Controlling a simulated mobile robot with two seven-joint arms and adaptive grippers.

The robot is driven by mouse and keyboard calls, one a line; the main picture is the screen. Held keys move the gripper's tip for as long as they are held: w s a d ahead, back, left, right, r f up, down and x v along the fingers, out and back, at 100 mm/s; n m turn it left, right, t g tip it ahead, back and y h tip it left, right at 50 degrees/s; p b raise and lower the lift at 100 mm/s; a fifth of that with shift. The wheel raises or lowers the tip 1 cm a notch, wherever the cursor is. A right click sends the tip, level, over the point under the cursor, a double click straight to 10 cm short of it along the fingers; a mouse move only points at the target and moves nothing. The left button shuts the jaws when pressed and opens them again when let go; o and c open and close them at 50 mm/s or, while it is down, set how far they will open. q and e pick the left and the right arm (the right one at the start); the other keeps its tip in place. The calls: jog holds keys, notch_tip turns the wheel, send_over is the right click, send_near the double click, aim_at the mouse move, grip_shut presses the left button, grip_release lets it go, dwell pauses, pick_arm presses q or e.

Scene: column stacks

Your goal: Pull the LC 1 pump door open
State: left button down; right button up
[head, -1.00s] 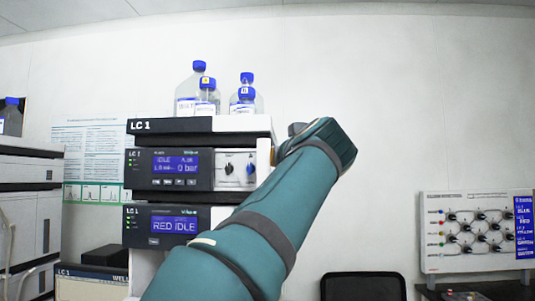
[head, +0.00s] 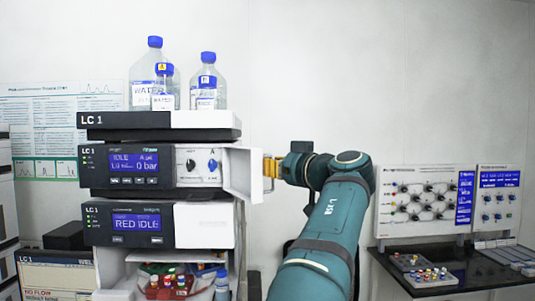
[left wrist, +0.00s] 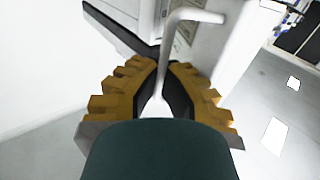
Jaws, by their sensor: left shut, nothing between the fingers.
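The LC 1 pump (head: 160,166) is the module with the "0 bar" display and two knobs, in the middle of the stack. Its white door (head: 243,172) stands out to the right of the knob panel, swung open. My left gripper (head: 268,167), with yellow fingers, is at the door's outer edge. In the left wrist view my left gripper (left wrist: 163,68) is shut, and a bent pale handle (left wrist: 184,17) runs past its fingertips. Contact with the handle cannot be told. My right gripper is out of view.
Capped bottles (head: 207,88) stand on top of the stack. Below the pump is a module reading "RED IDLE" (head: 137,223), with several vials (head: 168,285) under it. A dark bench (head: 440,280) with a knob panel (head: 420,203) is at right. The wall above my arm is clear.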

pick_arm(q)
jog(key=shift+w+d, duration=0.1)
jog(key=shift+d, duration=0.15)
jog(key=shift+f, duration=0.1)
jog(key=c, duration=1.4)
grip_release()
jog(key=shift+d, duration=0.15)
jog(key=v, duration=1.2)
